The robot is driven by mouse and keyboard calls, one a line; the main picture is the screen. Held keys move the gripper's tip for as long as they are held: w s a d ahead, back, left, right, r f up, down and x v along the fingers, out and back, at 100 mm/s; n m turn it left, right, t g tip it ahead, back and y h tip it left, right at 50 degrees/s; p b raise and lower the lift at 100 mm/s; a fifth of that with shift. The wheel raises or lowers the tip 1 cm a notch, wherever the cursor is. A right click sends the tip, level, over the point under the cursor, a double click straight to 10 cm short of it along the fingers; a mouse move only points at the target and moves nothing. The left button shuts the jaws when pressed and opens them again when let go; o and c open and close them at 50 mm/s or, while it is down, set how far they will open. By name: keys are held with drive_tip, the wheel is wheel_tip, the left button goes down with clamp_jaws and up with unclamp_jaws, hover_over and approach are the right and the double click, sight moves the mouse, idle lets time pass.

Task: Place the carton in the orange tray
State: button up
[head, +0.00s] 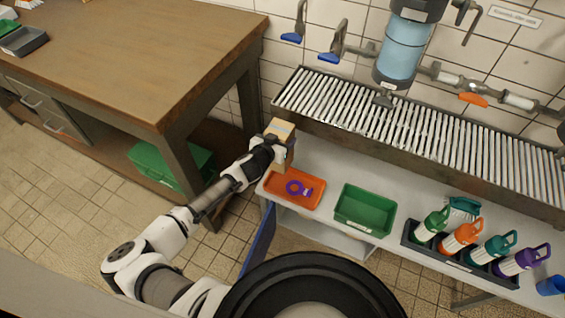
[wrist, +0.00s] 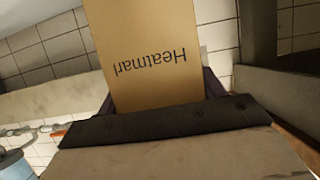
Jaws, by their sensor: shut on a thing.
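The carton (head: 281,130) is a tan box held up in my gripper (head: 270,147), above the back left end of the white bench. In the wrist view the carton (wrist: 145,50) fills the middle, with upside-down printed text on its face. My gripper also shows in the wrist view (wrist: 160,100), shut on the carton, its fingers partly hidden behind it. The orange tray (head: 273,196) lies on the bench below and in front of the carton. A purple ring-shaped object (head: 297,188) lies in the tray.
A green bin (head: 365,210) stands right of the tray. A black rack (head: 411,238) holds several bottles further right. A slatted metal rack (head: 420,133) runs behind the bench. A wooden table (head: 130,60) is at the left.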

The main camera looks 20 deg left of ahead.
wheel_tip(320, 180, down, 12)
drive_tip(key=shift+r, duration=0.1)
idle(0.4)
drive_tip(key=shift+f+b, duration=0.3)
drive_tip(key=shift+b, duration=0.1)
drive_tip(key=o, duration=1.1)
drive_tip(key=shift+r, duration=0.1)
drive_tip(key=shift+r+p, duration=0.25)
drive_tip(key=shift+p, duration=0.1)
drive_tip(key=v, duration=1.2)
